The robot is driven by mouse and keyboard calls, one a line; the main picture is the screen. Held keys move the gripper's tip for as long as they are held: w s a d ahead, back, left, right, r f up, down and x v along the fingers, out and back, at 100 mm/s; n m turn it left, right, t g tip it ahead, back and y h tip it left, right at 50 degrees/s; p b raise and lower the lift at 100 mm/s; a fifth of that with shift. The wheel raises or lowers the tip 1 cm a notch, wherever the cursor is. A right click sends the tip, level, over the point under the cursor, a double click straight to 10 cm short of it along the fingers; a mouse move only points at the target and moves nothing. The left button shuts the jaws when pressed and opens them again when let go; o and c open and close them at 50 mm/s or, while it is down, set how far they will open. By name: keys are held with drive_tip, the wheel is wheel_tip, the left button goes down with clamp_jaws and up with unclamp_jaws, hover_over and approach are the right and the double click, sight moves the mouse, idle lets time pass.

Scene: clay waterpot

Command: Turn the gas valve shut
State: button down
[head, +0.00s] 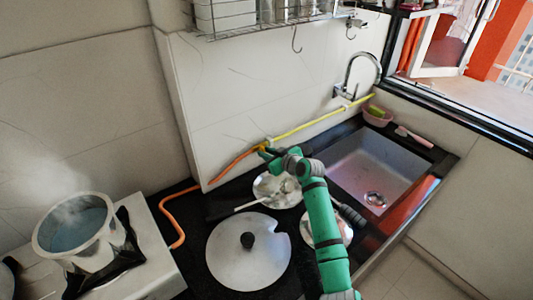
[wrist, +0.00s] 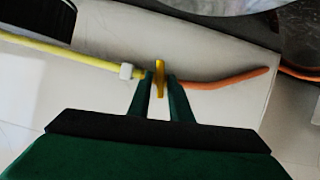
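The gas valve's yellow handle (wrist: 160,78) shows in the wrist view, where the yellow pipe (wrist: 75,52) meets the orange hose (wrist: 225,79). It appears as a narrow upright strip crossing the pipe line; how far it is turned is hard to tell. My gripper (wrist: 160,82) has one finger on each side of the handle, with slight gaps visible, so it looks open around it. In the head view my gripper (head: 267,152) is at the wall by the valve and partly hides it. The yellow pipe (head: 310,125) runs right along the wall there.
A steaming pot (head: 72,228) sits on the stove at left, with the orange hose (head: 176,222) running down beside it. The sink (head: 365,170) is at right; a wire rack (head: 265,20) hangs above.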

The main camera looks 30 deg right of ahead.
drive_tip(key=c, duration=1.8)
unclamp_jaws()
drive_tip(key=shift+a+f, duration=0.2)
drive_tip(key=shift+c, duration=0.2)
drive_tip(key=shift+r, duration=0.1)
drive_tip(key=shift+d, duration=0.1)
drive_tip(key=a+v, duration=0.1)
drive_tip(key=v, duration=0.9)
drive_tip(key=shift+s+d+r, duration=0.3)
drive_tip(key=shift+s+d, duration=0.05)
drive_tip(key=shift+d, duration=0.15)
